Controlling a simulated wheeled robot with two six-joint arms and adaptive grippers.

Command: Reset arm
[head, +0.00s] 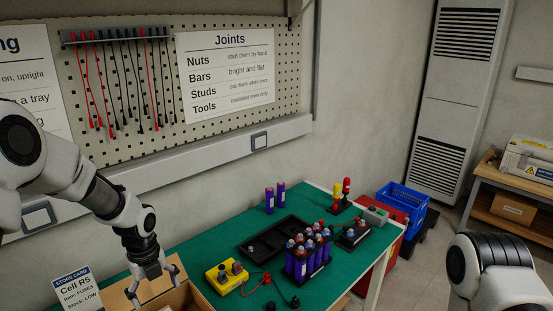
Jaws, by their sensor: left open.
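My left gripper (153,284) is open and points down over an open cardboard box (190,299) at the lower left of the green-topped table. Its fingers are spread at the box, and I see nothing held between them. Whether they touch the box I cannot tell. My left arm comes in from the left edge. My right arm shows only as a link at the lower right. Its gripper is outside the picture.
On the green table (216,258) stand several purple cells (308,254), a black tray (275,240) and a yellow meter (226,277) with leads. A card (76,287) stands left of the box. A blue crate (402,206) is beyond the table. A pegboard (150,88) backs the workspace.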

